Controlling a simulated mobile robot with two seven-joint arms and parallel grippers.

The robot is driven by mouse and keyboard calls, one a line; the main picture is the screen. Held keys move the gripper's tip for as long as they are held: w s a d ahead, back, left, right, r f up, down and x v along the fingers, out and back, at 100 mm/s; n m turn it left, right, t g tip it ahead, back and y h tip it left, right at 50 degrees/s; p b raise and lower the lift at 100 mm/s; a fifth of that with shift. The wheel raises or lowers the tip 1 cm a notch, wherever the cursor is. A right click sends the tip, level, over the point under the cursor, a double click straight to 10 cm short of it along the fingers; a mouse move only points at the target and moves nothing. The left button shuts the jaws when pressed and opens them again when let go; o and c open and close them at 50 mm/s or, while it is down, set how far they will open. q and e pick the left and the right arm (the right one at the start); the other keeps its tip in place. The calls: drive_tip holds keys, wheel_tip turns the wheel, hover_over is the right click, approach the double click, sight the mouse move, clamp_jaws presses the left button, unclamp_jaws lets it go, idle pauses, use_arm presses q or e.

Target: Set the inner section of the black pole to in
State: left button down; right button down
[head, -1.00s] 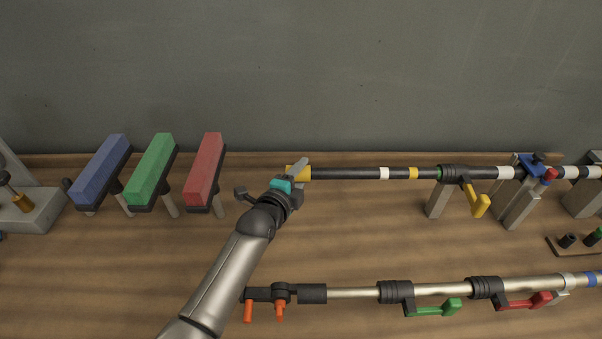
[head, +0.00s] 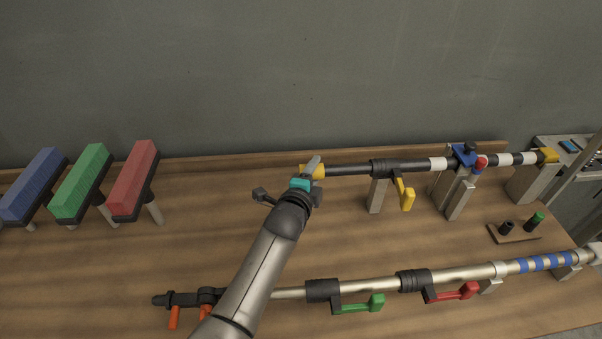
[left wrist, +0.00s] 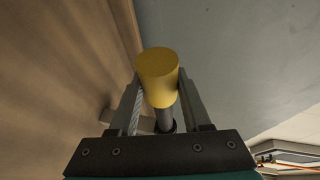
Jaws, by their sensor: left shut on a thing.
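The black pole lies level along the back of the bench. Its inner section (head: 347,169) shows as a short plain black length with a yellow end cap (head: 319,171) at its left. It enters a black collar (head: 384,167) with a yellow lever (head: 406,197) that hangs down. My left gripper (head: 311,172) is shut on the yellow end cap, which also shows between the fingers in the left wrist view (left wrist: 157,78). To the right, the outer section has white bands and passes a blue clamp (head: 464,155) with a red knob. My right gripper is not in view.
A silver pole (head: 365,285) with orange, green and red levers lies in front, partly behind my left arm. Blue, green and red blocks (head: 134,178) on stands are at the left. A small rack (head: 512,234) is at the right.

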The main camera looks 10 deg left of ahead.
use_arm(q)
drive_tip(key=shift+w+d, duration=0.1)
drive_tip(key=shift+d, duration=0.6)
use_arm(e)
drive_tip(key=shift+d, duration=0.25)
use_arm(q)
drive_tip(key=c, duration=0.6)
unclamp_jaws()
drive_tip(key=shift+c, duration=0.2)
drive_tip(key=shift+o, duration=1.4)
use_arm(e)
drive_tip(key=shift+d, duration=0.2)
use_arm(q)
drive_tip(key=shift+s+a, duration=0.1)
drive_tip(key=shift+s, duration=0.25)
drive_tip(key=p+v, duration=0.2)
drive_tip(key=v, duration=1.2)
drive_tip(key=shift+s, duration=0.25)
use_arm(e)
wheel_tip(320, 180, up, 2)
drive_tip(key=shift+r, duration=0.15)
